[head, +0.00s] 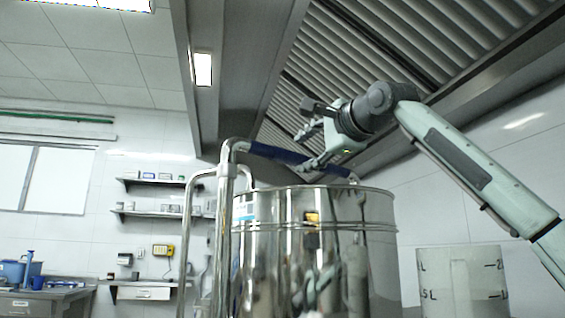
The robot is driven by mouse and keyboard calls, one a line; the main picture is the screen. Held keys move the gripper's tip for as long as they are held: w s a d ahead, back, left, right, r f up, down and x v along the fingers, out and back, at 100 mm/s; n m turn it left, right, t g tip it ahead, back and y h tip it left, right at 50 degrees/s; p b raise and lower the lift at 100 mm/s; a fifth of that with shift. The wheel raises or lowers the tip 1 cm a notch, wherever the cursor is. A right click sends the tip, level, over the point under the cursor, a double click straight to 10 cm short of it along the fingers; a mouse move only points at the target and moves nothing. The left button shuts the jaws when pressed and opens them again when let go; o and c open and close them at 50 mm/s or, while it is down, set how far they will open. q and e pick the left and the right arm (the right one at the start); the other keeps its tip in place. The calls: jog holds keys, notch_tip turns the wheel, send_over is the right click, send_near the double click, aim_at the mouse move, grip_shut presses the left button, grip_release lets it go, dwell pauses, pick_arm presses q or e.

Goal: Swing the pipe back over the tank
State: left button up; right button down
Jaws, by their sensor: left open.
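The steel pipe (227,190) rises beside the tank, bends at the top and runs right with a blue sleeve (275,153). Its far end (352,178) shows at the tank's rim and appears to lie over the tank. The polished steel tank (315,250) stands in the middle; its inside is hidden. My left gripper (304,150) is open above the tank, its fingers pointing left. Its lower finger overlaps the pipe near the sleeve's right end; I cannot tell if they touch. My right gripper is not in view.
A slatted extractor hood (400,50) hangs close above my arm. A whitish graduated container (463,280) stands to the right of the tank. A thinner steel tube (187,230) stands left of the pipe. Wall shelves (165,182) and a bench (45,296) are at the back left.

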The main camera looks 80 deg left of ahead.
pick_arm(q)
jog(key=shift+s+f, duration=0.15)
jog(key=shift+s, duration=0.8)
jog(key=shift+s+a, duration=0.2)
jog(key=shift+a, duration=0.1)
jog(key=p+x, duration=0.1)
jog(key=x, duration=0.6)
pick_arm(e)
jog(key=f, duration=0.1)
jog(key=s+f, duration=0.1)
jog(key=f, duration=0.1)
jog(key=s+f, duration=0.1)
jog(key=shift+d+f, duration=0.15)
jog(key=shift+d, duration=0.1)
pick_arm(q)
jog(key=shift+c, duration=0.4)
grip_shut()
